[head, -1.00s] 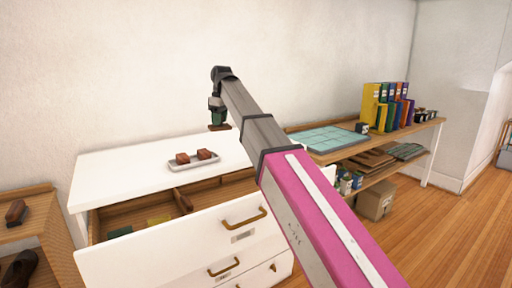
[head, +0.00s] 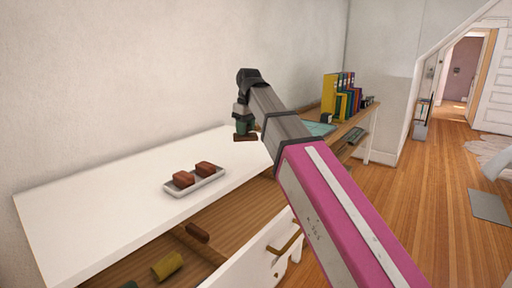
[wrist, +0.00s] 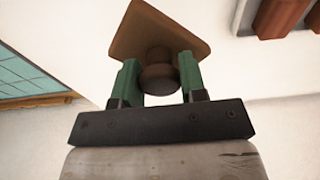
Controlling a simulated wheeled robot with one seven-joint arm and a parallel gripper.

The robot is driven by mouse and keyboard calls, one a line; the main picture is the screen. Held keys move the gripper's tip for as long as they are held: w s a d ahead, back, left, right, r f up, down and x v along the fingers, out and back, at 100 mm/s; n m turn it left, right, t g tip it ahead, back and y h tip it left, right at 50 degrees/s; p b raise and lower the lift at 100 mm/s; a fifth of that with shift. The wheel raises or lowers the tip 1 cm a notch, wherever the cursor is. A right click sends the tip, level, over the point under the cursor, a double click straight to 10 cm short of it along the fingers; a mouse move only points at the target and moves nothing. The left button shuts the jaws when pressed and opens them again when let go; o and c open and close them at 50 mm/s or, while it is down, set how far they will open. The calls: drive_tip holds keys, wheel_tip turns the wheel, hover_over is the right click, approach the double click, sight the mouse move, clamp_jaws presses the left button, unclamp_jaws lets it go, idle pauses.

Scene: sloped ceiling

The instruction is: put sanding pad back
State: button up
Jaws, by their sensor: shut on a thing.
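My gripper (head: 244,131) is shut on a brown sanding pad (head: 245,138), a flat plate with a round knob. In the wrist view the green fingers of my gripper (wrist: 160,82) sit on either side of the knob, and the pad's plate (wrist: 150,32) spreads out beyond them. In the head view the pad is held above the back right part of the white cabinet top (head: 90,192). A white tray (head: 205,185) on that top holds two reddish-brown blocks (head: 183,179) (head: 205,169); its edge also shows in the wrist view (wrist: 243,18).
The drawer (head: 262,256) below stands open. In it lie an olive cylinder (head: 167,266), a dark brown block (head: 197,232) and a partly cut-off green thing (head: 130,285). A wooden shelf (head: 356,124) with folders (head: 342,97) stands behind on the right. The cabinet top left of the tray is clear.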

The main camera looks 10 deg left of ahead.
drive_tip(key=w+f, duration=0.1)
drive_tip(key=w, duration=0.1)
drive_tip(key=w+d+f, duration=0.1)
drive_tip(key=w+f, duration=0.1)
drive_tip(key=w, duration=0.1)
drive_tip(key=w+d+f, duration=0.1)
drive_tip(key=w+f, duration=0.1)
drive_tip(key=w, duration=0.1)
drive_tip(key=shift+w+d+f, duration=0.1)
drive_tip(key=shift+w+f, duration=0.05)
drive_tip(key=shift+w, duration=0.05)
drive_tip(key=shift+f, duration=1.95)
drive_tip(key=shift+f, duration=0.15)
drive_tip(key=o, duration=0.9)
wheel_tip(320, 180, up, 12)
drive_tip(key=d, duration=0.1)
drive_tip(key=shift+s, duration=0.45)
drive_tip(key=shift+d, duration=0.1)
